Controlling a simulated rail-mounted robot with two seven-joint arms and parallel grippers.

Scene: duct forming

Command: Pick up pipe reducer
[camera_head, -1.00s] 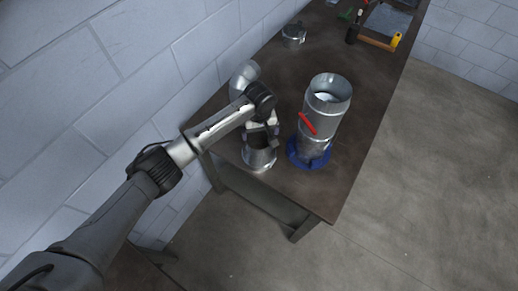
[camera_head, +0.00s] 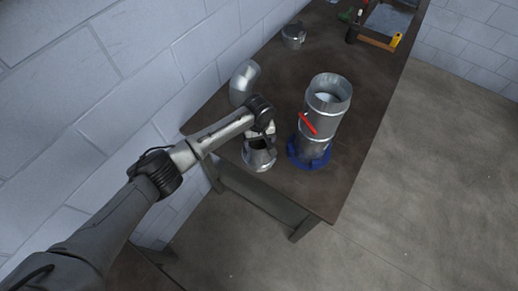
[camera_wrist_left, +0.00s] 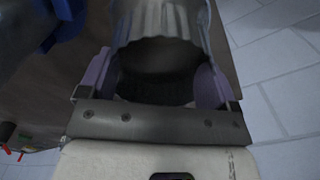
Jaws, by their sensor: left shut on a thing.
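The pipe reducer (camera_head: 259,157) is a short, shiny metal ring near the front left of the workbench. In the left wrist view the metal reducer (camera_wrist_left: 158,22) sits between the two purple finger pads, its ribbed wall facing the camera. My left gripper (camera_head: 258,143) comes down at its rim; in the left wrist view the gripper (camera_wrist_left: 155,85) has a finger on each side of the reducer and is shut on it. I cannot tell whether the reducer touches the bench. My right gripper is not in view.
A tall metal duct (camera_head: 325,105) with a red handle (camera_head: 308,124) stands in a blue ring base (camera_head: 309,153), close right of the reducer. A metal elbow (camera_head: 243,80) lies behind. The wall borders the left.

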